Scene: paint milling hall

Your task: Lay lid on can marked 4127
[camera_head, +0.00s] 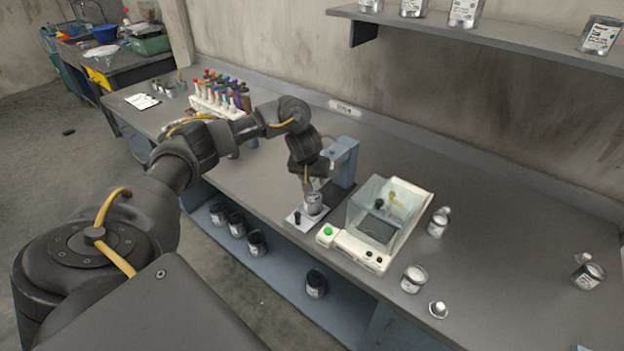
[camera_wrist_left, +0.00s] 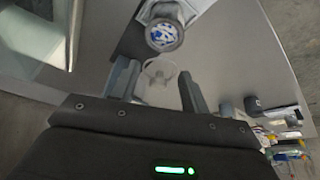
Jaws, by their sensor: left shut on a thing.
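My left gripper (camera_head: 308,184) points down over a small grey can (camera_head: 313,204) on a white plate by the blue-grey stand. In the left wrist view a pale round piece, apparently the lid (camera_wrist_left: 158,75), shows between the two fingers, which are shut on it. A round dark-rimmed blue-and-white face (camera_wrist_left: 165,36) shows just beyond it. Other small cans stand right of the balance: one (camera_head: 437,227) beside it, one (camera_head: 413,279) nearer the front and one (camera_head: 588,277) at far right. A loose lid (camera_head: 438,310) lies near the front can. The number 4127 is not readable.
The blue-grey stand (camera_head: 343,160) and the glass-sided balance (camera_head: 384,215) are close to my left gripper. A bottle rack (camera_head: 215,98) is at the left. Dark cans (camera_head: 316,284) stand on the lower shelf. The bench (camera_head: 500,225) is clear between the right-hand cans.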

